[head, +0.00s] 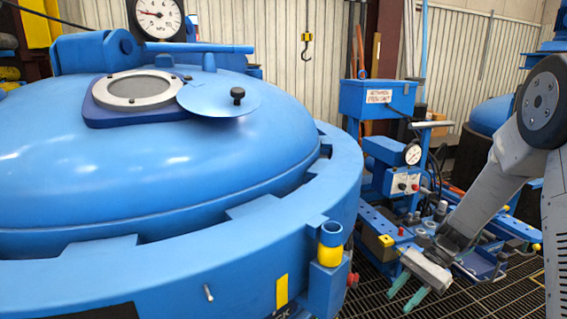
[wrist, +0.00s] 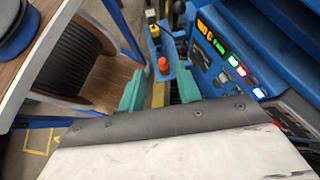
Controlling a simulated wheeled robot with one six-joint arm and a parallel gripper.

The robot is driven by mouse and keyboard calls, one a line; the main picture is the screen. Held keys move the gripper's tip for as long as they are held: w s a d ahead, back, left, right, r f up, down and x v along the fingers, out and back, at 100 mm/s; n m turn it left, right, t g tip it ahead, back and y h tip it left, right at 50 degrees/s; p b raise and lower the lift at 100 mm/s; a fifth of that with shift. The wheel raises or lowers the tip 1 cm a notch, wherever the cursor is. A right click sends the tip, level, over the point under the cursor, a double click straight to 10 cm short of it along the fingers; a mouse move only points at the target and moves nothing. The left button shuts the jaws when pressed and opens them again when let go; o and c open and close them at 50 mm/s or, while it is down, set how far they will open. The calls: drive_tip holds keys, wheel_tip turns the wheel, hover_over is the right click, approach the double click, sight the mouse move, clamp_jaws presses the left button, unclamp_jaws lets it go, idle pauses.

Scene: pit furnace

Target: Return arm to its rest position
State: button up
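My arm comes in from the right edge in the head view and reaches down to the left. My gripper (head: 402,298) hangs low over the dark floor grating, right of the large blue furnace. Its two green fingers are apart with nothing seen between them. In the wrist view my gripper (wrist: 160,78) also shows both green fingers apart and empty. Beyond them is an orange-red knob (wrist: 163,65), which they do not appear to touch. The grey and marble-like wrist housing hides the lower part of that view.
The blue furnace (head: 90,180) with its domed lid fills the left. A blue equipment stand with a gauge (head: 412,154) is close behind my gripper. The wrist view shows a control panel with lit buttons (wrist: 242,71) at right and a dark reel (wrist: 75,60) at left.

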drive_tip(key=s+a+r+n+t+h, duration=0.1)
drive_tip(key=s+r+n+t+h, duration=0.5)
drive_tip(key=s+r, duration=1.4)
drive_tip(key=shift+s+a+r+n+h, duration=0.4)
drive_tip(key=shift+s+n+h, duration=1.4)
drive_tip(key=shift+n, duration=1.1)
